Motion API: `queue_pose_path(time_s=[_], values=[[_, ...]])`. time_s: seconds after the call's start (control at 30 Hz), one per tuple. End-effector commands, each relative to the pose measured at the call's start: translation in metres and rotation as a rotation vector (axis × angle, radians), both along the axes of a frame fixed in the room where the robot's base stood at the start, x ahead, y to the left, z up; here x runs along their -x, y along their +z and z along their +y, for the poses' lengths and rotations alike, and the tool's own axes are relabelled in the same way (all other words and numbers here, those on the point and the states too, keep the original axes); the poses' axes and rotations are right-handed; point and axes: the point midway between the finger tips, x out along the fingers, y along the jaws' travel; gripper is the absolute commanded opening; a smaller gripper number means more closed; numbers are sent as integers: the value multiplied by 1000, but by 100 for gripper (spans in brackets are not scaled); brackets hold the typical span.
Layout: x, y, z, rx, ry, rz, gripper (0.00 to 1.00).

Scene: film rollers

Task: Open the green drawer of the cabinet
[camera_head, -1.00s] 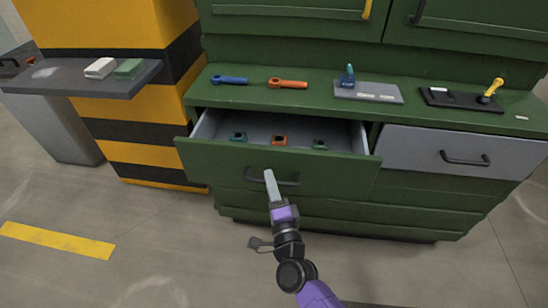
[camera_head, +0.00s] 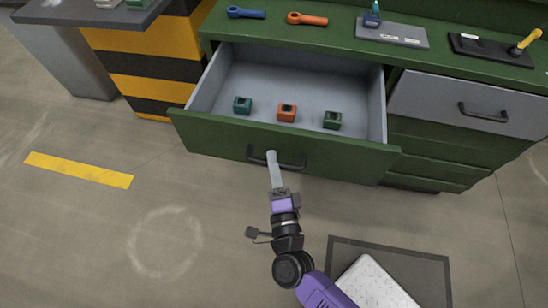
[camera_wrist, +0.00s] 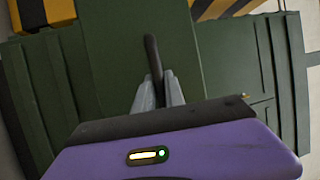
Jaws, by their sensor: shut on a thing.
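The green drawer (camera_head: 215,135) of the cabinet stands pulled far out at the upper left of the cabinet front. Its grey inside shows in the head view. In the wrist view the two grey fingers (camera_wrist: 158,88) close around the handle (camera_wrist: 153,58), with the green drawer front (camera_wrist: 115,60) behind. Inside the drawer lie a teal block (camera_head: 242,105), an orange block (camera_head: 287,112) and a dark green block (camera_head: 332,120).
A closed grey drawer (camera_head: 440,100) is at the right. A blue tool (camera_head: 246,13) and an orange tool (camera_head: 307,19) lie on the cabinet top. A grey shelf (camera_head: 85,14) juts out at the upper left.

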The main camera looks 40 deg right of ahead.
Motion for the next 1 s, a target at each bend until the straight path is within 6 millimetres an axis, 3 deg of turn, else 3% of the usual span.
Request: queue_pose_path(time_s=[0.17,0.2,0.3,0.67,1.0], values=[[1,-2,-1,-2,-2,2,0],[1,-2,-1,-2,-2,2,16],[1,-2,-1,-2,-1,2,36],[2,-1,1,-1,0,2,36],[44,-11,25,-2,1,4,36]])
